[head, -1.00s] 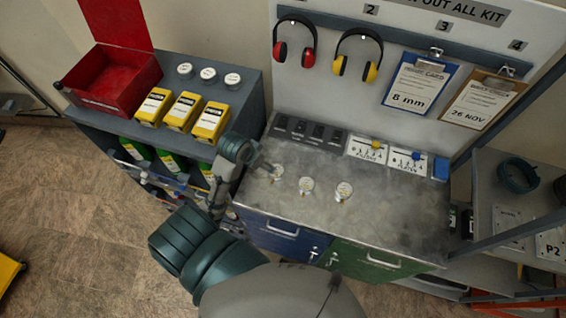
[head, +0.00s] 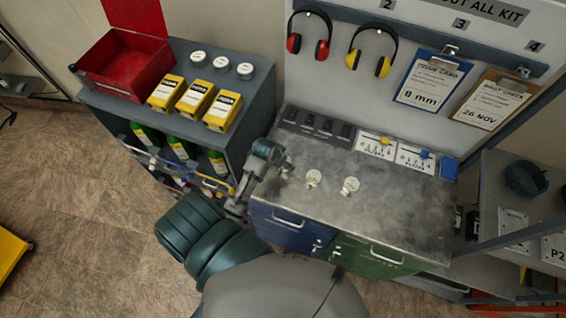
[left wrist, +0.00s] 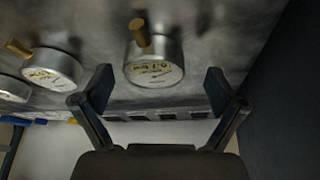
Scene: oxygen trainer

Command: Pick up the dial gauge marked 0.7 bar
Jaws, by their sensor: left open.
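Three small dial gauges with white faces and brass stems are on the grey bench top. In the head view the middle gauge (head: 313,178) and the right gauge (head: 350,186) show; my gripper hides the left one. In the left wrist view that gauge (left wrist: 154,68) is between my two fingertips, with clear gaps on both sides. Its upside-down yellow marking seems to read 0.7, but it is blurred. My left gripper (left wrist: 158,84), at the bench's left end in the head view (head: 287,168), is open and empty. My right gripper is not in view.
The other two gauges show at the left of the wrist view, the nearer one (left wrist: 52,68) close by. A dark panel (left wrist: 290,100) stands at right there. A shelf with yellow boxes (head: 195,98) stands left. The bench's right part is clear.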

